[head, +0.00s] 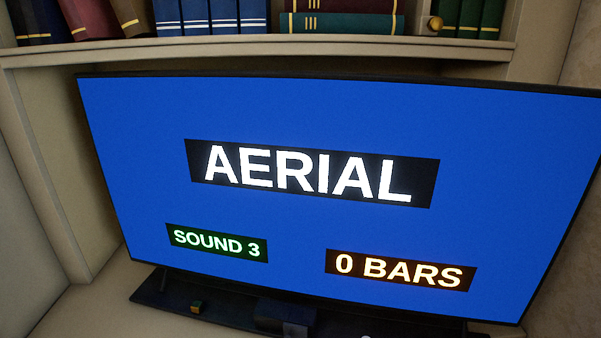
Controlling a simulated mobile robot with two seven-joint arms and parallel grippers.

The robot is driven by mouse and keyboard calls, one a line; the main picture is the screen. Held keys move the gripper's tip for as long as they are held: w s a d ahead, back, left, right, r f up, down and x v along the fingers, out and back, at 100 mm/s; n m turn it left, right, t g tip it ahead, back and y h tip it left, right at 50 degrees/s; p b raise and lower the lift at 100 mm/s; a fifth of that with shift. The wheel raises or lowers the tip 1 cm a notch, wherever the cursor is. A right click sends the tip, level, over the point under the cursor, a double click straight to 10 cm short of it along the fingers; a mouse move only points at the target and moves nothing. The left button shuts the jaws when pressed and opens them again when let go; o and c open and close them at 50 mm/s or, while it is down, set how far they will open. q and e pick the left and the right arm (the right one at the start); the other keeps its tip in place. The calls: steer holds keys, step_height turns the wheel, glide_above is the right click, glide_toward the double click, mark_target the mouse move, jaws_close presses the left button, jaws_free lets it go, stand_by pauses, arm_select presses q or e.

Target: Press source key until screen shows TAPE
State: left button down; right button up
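The screen (310,238) fills most of the head view, slightly tilted in the picture. It has a blue background. Its large white label reads AERIAL (310,174). Below are a green label reading SOUND 3 (217,243) and an orange-white label reading 0 BARS (400,270). No source key can be made out in this view. Neither of my grippers is in view.
A shelf (270,47) with several books (340,23) runs above the screen. A pale side wall (30,200) stands at left.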

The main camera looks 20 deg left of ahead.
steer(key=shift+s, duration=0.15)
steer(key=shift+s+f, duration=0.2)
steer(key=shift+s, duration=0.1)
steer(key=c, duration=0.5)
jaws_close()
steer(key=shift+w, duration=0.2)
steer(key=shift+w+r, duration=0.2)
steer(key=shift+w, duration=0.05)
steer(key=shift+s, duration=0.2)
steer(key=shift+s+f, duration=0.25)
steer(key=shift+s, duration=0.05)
